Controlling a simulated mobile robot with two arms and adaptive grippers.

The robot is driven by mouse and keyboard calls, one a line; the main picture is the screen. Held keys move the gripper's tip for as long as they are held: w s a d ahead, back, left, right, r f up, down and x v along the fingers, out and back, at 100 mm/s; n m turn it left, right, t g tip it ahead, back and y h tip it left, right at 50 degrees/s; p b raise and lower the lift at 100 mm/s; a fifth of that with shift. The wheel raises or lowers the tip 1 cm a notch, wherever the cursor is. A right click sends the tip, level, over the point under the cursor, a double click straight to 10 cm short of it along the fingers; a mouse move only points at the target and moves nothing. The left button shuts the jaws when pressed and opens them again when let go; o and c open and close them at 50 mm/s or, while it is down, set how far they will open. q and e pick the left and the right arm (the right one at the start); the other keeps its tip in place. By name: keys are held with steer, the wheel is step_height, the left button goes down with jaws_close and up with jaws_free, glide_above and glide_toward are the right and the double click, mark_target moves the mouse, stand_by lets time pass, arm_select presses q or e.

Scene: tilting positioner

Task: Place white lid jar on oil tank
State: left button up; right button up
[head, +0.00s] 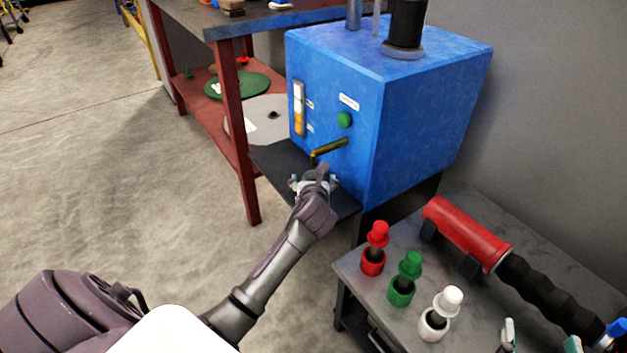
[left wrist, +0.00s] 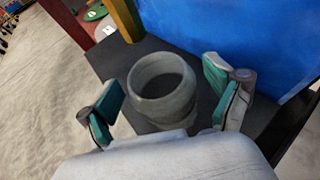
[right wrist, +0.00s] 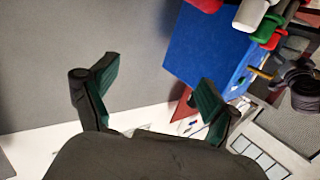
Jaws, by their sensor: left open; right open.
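The blue oil tank (head: 430,110) has a brass spout (head: 328,150) over a dark shelf (head: 275,165). In the left wrist view an open, pale grey-white jar (left wrist: 165,100) stands upright on this shelf (left wrist: 110,60), between the spread fingers of my left gripper (left wrist: 160,88). No lid shows on it. In the head view my left gripper (head: 314,183) is below the spout and mostly hides this jar. My right gripper (right wrist: 157,78) is open and empty in the right wrist view. A white-capped container (head: 436,317) stands on the cart at the lower right.
A red-capped (head: 373,262) and a green-capped container (head: 402,290) stand on the grey cart (head: 360,292) too, with a red-and-black tool (head: 470,235) behind them. A red-legged table (head: 235,130) is left of the tank. The floor at left is clear.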

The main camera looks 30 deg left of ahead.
arm_select(q)
steer(key=shift+r, duration=0.1)
arm_select(e)
steer(key=shift+r, duration=0.1)
arm_select(q)
steer(key=shift+s+d+r, duration=0.15)
steer(key=shift+s+d, duration=0.05)
steer(key=shift+s, duration=0.05)
steer(key=p+v, duration=0.4)
steer(key=v, duration=0.7)
steer(key=s+d+f+n+g+h, duration=0.3)
steer(key=s+d+n, duration=0.3)
steer(key=s+n, duration=0.5)
steer(key=s+d+f+n+g+h, duration=0.3)
steer(key=s+d+f+n+h, duration=0.2)
steer(key=s+n, duration=0.7)
steer(key=d+n, duration=0.1)
steer(key=n, duration=0.3)
arm_select(e)
steer(key=s+d+f+g+h, duration=0.3)
steer(key=s+d+f+g, duration=0.2)
steer(key=s+f+g, duration=0.6)
steer(key=shift+s+d+f+m, duration=0.15)
steer(key=shift+s+f+m, duration=0.15)
steer(key=shift+s+f, duration=0.6)
